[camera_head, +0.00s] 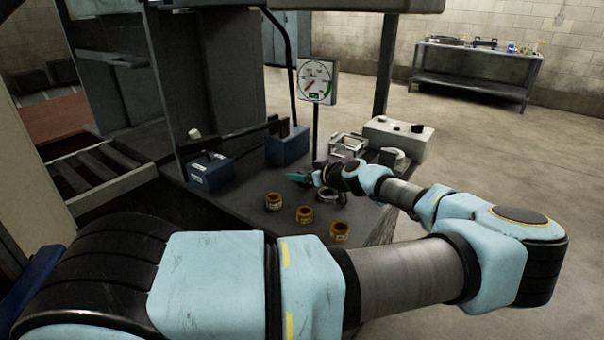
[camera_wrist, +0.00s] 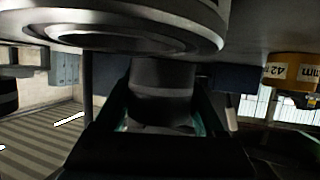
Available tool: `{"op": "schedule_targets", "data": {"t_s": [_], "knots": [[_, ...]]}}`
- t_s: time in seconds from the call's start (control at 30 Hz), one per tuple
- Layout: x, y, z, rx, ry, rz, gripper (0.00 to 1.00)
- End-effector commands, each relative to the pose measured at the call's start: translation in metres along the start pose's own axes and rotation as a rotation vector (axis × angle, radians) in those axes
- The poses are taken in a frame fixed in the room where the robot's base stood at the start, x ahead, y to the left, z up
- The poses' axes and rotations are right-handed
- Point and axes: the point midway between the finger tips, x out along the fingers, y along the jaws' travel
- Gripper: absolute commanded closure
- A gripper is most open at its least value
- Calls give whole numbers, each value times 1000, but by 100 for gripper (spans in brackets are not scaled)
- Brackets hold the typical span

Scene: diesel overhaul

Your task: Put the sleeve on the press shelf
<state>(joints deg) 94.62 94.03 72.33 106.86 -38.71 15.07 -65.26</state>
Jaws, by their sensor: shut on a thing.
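My gripper (camera_head: 299,178) is low over the dark bench, its teal fingers pointing left. In the wrist view the fingers (camera_wrist: 162,118) are shut on a dark grey, rounded piece (camera_wrist: 162,78); whether it is the sleeve I cannot tell. A large metal ring (camera_wrist: 125,38) fills the top of that view, close to the camera. Three orange-brown sleeves, (camera_head: 273,201), (camera_head: 304,214) and (camera_head: 339,231), stand apart on the bench in front of my gripper. One orange sleeve marked 42 mm (camera_wrist: 291,70) shows upside down in the wrist view. I cannot make out which surface is the press shelf.
A gauge (camera_head: 317,82) stands on a post behind my gripper. Two blue boxes, (camera_head: 210,172) and (camera_head: 287,146), stand to its left. A silver fixture (camera_head: 347,146) and a pale control box (camera_head: 398,139) are at the back right. A side table (camera_head: 474,77) is far off, with open floor before it.

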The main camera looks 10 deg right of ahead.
Motion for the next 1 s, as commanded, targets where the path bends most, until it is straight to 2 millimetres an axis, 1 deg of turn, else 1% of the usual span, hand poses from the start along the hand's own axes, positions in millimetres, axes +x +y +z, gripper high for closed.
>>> {"op": "schedule_targets", "data": {"t_s": [0.57, 0.6, 0.8, 0.83, 1.0], "knots": [[4, 0, 9, 0, 0, 0, 100], [4, 0, 10, 1, -1, -1, 24], [5, -1, 12, 3, -3, -1, 2], [5, -1, 12, 3, -3, -2, 0], [5, -1, 14, 5, -4, -2, 0]]}}
